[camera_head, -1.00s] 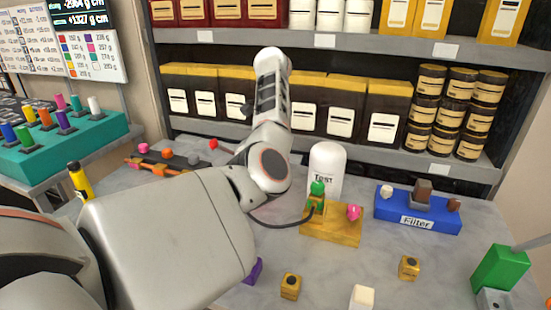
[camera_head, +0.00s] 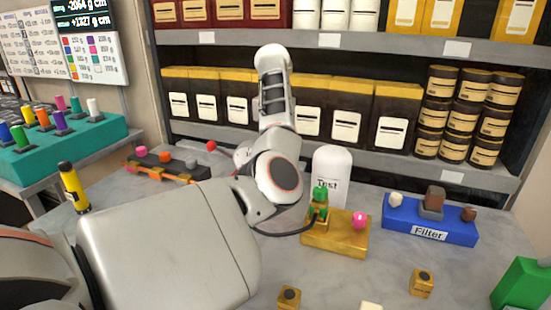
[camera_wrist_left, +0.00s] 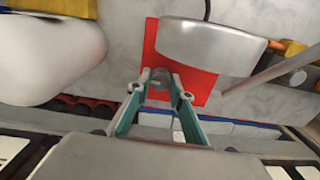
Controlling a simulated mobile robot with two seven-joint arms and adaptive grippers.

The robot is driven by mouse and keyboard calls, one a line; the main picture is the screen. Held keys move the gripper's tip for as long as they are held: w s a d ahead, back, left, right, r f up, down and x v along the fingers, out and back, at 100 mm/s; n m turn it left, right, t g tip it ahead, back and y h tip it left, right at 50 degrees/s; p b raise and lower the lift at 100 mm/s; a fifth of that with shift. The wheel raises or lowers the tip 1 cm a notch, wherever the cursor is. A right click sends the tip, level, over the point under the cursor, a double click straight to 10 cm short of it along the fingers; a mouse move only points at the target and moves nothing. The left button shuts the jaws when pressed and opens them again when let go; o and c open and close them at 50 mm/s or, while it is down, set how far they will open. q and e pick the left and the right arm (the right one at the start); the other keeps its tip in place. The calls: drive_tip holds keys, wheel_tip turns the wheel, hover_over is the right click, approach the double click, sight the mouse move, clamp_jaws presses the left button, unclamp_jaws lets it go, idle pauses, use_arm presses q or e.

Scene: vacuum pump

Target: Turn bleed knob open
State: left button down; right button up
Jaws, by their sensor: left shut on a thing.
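In the left wrist view, my left gripper (camera_wrist_left: 160,80) has teal-lined fingers shut on a small grey round knob (camera_wrist_left: 159,73). The knob sits at the edge of a red base (camera_wrist_left: 150,45), beside a silver metal body (camera_wrist_left: 212,43). I cannot tell how far the knob is turned. In the head view, my left arm comes in from the left and hides the gripper, the knob and the red base. My right gripper is not in view.
A white bottle marked Test (camera_head: 330,172) and a yellow block (camera_head: 335,242) with green and pink parts stand right of my arm. A blue Filter block (camera_head: 440,225) is farther right. Shelves (camera_head: 330,150) close off the back. A thin cable (camera_head: 285,233) runs beside the arm.

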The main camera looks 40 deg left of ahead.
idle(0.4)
use_arm(q)
drive_tip(key=c, duration=1.8)
unclamp_jaws()
wheel_tip(320, 180, up, 12)
drive_tip(key=shift+r, duration=0.1)
